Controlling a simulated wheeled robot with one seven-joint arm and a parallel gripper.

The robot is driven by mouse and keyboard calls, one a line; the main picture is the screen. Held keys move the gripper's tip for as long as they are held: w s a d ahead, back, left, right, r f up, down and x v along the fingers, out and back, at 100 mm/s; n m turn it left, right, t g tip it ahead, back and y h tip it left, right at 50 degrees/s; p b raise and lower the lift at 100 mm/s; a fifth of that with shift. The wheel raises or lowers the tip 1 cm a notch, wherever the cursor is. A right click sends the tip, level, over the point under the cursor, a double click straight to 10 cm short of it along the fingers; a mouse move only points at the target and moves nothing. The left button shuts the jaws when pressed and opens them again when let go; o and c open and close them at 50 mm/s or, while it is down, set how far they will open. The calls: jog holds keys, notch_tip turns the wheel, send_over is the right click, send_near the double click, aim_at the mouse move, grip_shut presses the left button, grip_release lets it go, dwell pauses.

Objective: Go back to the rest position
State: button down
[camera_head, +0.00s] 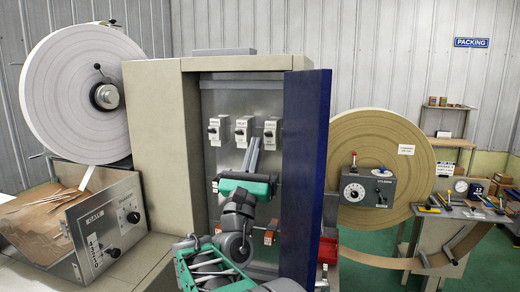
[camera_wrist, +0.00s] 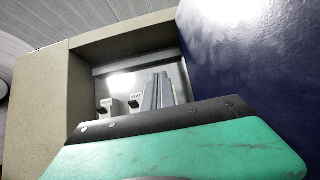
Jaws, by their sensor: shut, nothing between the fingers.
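My gripper (camera_head: 252,155) is shut and empty. In the head view its closed fingers point up in front of the open cabinet (camera_head: 155,130), just below the row of switches. In the wrist view the shut fingers (camera_wrist: 158,92) point at the cabinet opening. The switches show there too, a left one (camera_wrist: 105,107) and one marked HEAT (camera_wrist: 135,101). In the head view there are three upper switches, left (camera_head: 217,128), middle (camera_head: 243,128) and right (camera_head: 271,132). Whether the fingers touch a switch I cannot tell. My arm hides part of the lower panel.
The blue cabinet door (camera_head: 305,165) stands open close to the right of my gripper. A white paper roll (camera_head: 70,85) and a tilted control panel (camera_head: 108,225) are at left. A brown roll (camera_head: 385,135) with a grey control box (camera_head: 368,188) and a tool bench (camera_head: 470,212) are at right.

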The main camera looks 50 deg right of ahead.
jog(key=shift+s+a+r, duration=0.1)
jog(key=shift+s+a, duration=0.1)
jog(key=shift+a, duration=0.15)
jog(key=w+a+f+m+g+y, duration=0.1)
jog(key=w+f+m+y, duration=0.1)
jog(key=f+m+y, duration=0.3)
jog(key=w+f+m+g+y, duration=0.1)
jog(key=w+f+m+y, duration=0.1)
jog(key=f+m, duration=0.55)
jog(key=w+a+f+m+y+b, duration=0.1)
jog(key=w+a+f+m+y, duration=0.2)
jog(key=a+f+m+y, duration=0.55)
jog(key=s+a+f+g+y, duration=0.1)
jog(key=s+a+f, duration=0.3)
jog(key=a, duration=0.4)
jog(key=s+a+f+m+g+y, duration=0.1)
jog(key=s+a+f+g+y, duration=0.1)
jog(key=s+a+f+y, duration=0.2)
jog(key=s+a+f+m+g+y+b, duration=0.1)
jog(key=s+a+f+g+y, duration=0.1)
jog(key=a+f, duration=0.7)
jog(key=s+a+y, duration=0.1)
jog(key=s+a, duration=0.1)
jog(key=a, duration=0.3)
jog(key=shift+f, duration=0.25)
